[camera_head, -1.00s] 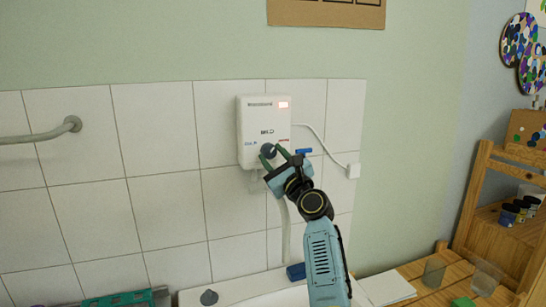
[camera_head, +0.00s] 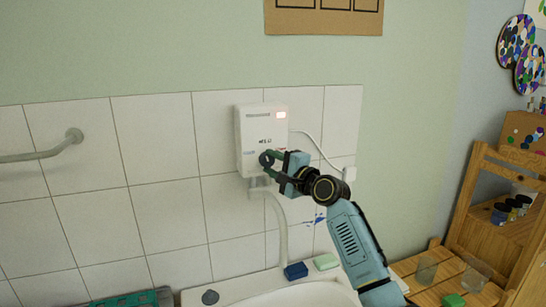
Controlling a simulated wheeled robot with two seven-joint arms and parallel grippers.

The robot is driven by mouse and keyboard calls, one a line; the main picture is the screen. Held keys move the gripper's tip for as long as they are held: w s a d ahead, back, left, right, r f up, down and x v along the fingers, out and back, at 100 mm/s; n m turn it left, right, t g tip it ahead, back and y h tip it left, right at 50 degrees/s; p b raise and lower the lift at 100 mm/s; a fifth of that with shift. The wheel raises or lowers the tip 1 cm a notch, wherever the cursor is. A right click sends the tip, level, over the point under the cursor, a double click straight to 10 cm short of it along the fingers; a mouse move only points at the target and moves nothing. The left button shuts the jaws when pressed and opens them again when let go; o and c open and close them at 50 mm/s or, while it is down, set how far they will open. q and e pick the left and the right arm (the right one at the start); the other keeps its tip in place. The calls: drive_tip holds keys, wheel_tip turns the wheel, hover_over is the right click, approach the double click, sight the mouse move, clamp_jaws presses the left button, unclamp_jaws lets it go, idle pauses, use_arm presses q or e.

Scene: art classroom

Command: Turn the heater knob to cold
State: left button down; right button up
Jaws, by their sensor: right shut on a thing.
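A small blue mark (camera_head: 249,152) shows left of the knob. The gripper hides most of the area right of it, and the knob's pointer cannot be made out. My left gripper is not in view.
A white plug (camera_head: 349,173) is on the wall at right. A grab bar (camera_head: 45,150) is at left.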

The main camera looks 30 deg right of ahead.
drive_tip(key=n+g+p, duration=0.1)
drive_tip(key=n+p, duration=0.3)
drive_tip(key=shift+r+g+h, duration=0.3)
drive_tip(key=shift+r+g, duration=0.05)
drive_tip(key=shift+g, duration=0.05)
drive_tip(key=shift+n+g+p, duration=0.4)
drive_tip(key=shift+n+p, duration=0.5)
drive_tip(key=shift+p, duration=0.05)
drive_tip(key=shift+n+h+p, duration=0.3)
drive_tip(key=shift+n+h, duration=0.1)
drive_tip(key=shift+n, duration=0.1)
drive_tip(key=shift+f, duration=0.1)
drive_tip(key=o, duration=1)
drive_tip(key=shift+a, duration=0.1)
drive_tip(key=v, duration=0.4)
drive_tip(key=b+v, duration=0.1)
drive_tip(key=v, duration=0.4)
drive_tip(key=b+v, duration=0.1)
drive_tip(key=v, duration=0.3)
drive_tip(key=shift+s+r, duration=0.2)
drive_tip(key=shift+r, duration=0.1)
